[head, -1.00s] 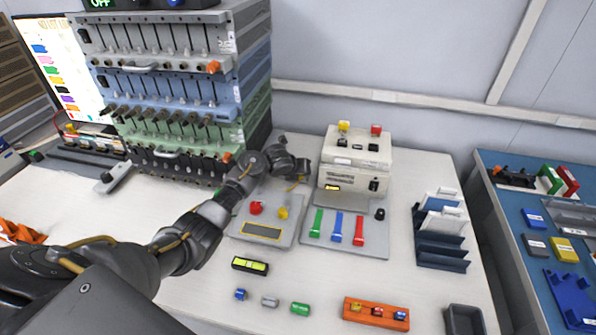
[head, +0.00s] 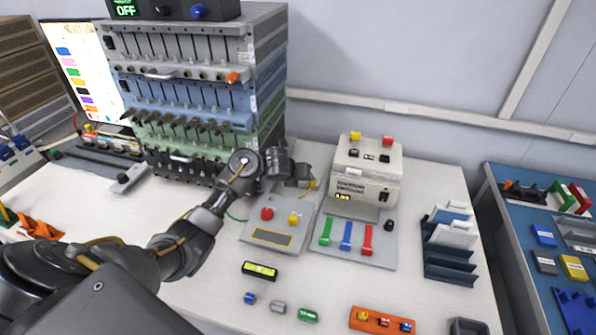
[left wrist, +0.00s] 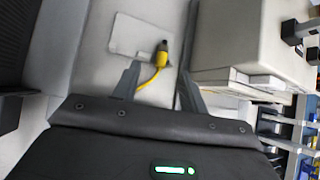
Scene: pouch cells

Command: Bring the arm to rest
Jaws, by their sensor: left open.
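My left arm reaches in from the left across the white table. My left gripper (head: 306,182) is over the table between the cell rack (head: 200,90) and the beige box with yellow and red terminals (head: 366,170). In the left wrist view my left gripper (left wrist: 155,80) has its two fingers apart. A yellow cable with a dark-tipped yellow plug (left wrist: 161,55) shows between and beyond the fingers; I cannot tell that anything is gripped. In the head view a bit of yellow (head: 312,185) shows at the fingertips. My right gripper is in neither view.
A grey panel with red and yellow knobs (head: 270,250) and a panel with green, blue and red levers (head: 386,252) lie in front. A level (head: 260,270), small cylinders, an orange block (head: 381,319) and a dark slotted holder (head: 446,268) stand nearby. A blue table (head: 515,225) is at right.

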